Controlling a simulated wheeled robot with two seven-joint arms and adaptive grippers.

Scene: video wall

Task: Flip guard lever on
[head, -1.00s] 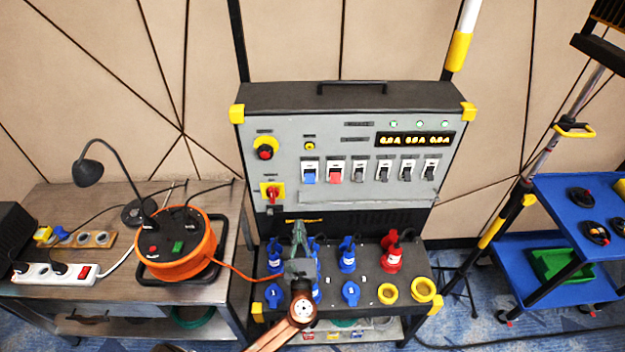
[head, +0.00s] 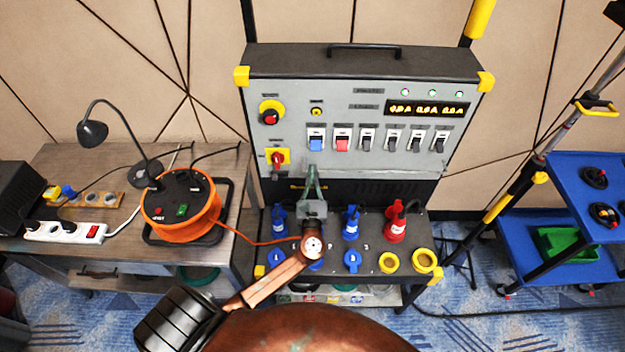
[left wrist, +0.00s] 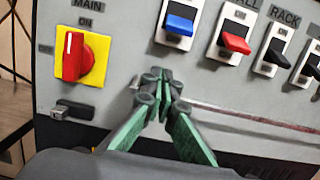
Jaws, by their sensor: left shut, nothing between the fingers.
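The grey control panel (head: 300,95) carries a row of switch levers: a blue lever (head: 317,145), a red lever (head: 342,145) and several black ones (head: 366,145). No label reading "guard" is legible, so I cannot tell which is the guard lever. In the left wrist view the blue lever (left wrist: 180,25) and red lever (left wrist: 237,43) are close. My left gripper (head: 311,167) is shut and empty in front of the panel, below the blue lever. Its green fingers (left wrist: 161,78) show in the left wrist view, left of and below the blue lever. My right gripper is out of view.
A red MAIN knob on a yellow plate (left wrist: 96,62) is left of the fingers, with a small black latch (left wrist: 73,110) below. Blue and red plugs (head: 395,228) stand on the shelf below. An orange cable reel (head: 181,213) is on the left table.

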